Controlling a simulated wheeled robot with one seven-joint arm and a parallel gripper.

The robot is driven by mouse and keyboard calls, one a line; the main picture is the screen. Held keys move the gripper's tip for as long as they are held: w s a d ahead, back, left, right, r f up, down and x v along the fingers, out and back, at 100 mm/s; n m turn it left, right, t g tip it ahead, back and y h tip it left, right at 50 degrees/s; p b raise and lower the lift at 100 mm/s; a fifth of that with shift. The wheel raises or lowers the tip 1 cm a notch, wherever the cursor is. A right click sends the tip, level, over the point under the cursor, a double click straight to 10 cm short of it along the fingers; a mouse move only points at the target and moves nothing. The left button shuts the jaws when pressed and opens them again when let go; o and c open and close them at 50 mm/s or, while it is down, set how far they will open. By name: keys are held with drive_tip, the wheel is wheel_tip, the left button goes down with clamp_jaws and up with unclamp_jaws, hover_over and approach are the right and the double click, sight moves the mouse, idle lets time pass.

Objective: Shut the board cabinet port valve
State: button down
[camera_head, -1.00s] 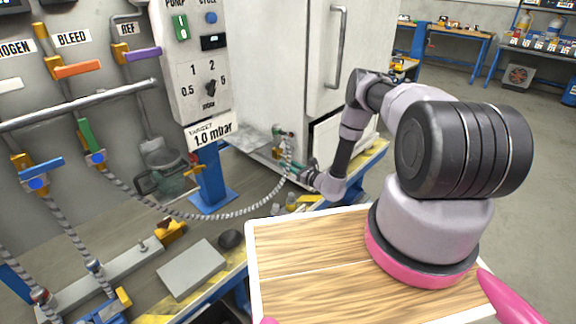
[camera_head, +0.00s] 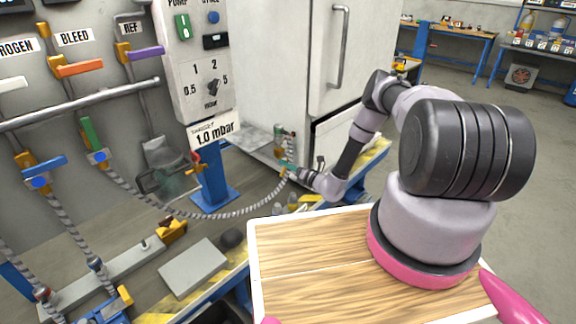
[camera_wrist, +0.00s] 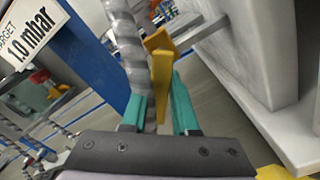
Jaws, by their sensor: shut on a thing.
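The white cabinet (camera_head: 268,80) stands in the middle of the head view, with a small port fitting (camera_head: 279,136) low on its side. A grey ribbed hose (camera_head: 235,213) runs from the wall panel to this area. My gripper (camera_head: 287,170) is just below the port, beside the hose. In the wrist view, its teal fingers (camera_wrist: 160,100) are shut around a yellow piece (camera_wrist: 161,75). The hose also shows in the wrist view (camera_wrist: 125,45), passing close by the left finger. I cannot tell whether the yellow piece is the valve's handle; the valve's position is unclear.
A "1.0 mbar" target sign (camera_head: 213,133) and blue post (camera_head: 210,175) stand left of the gripper. A grey block (camera_head: 193,267) and dark knob (camera_head: 232,239) lie on the bench. My wooden deck fills the front right. The cabinet wall is close on the gripper's right in the wrist view.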

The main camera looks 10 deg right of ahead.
drive_tip(key=m, duration=0.3)
drive_tip(key=r+m, duration=0.1)
drive_tip(key=m, duration=0.1)
drive_tip(key=shift+s+a+m, duration=0.25)
drive_tip(key=shift+m, duration=0.05)
drive_tip(key=m, duration=0.2)
drive_tip(key=r+m, duration=0.1)
drive_tip(key=m, duration=0.1)
drive_tip(key=shift+s+a+m, duration=0.1)
drive_tip(key=shift+m, duration=0.2)
drive_tip(key=c, duration=0.7)
unclamp_jaws()
drive_tip(key=v, duration=1)
drive_tip(key=shift+s+d, duration=0.2)
drive_tip(key=shift+s, duration=0.15)
drive_tip(key=shift+r, duration=0.1)
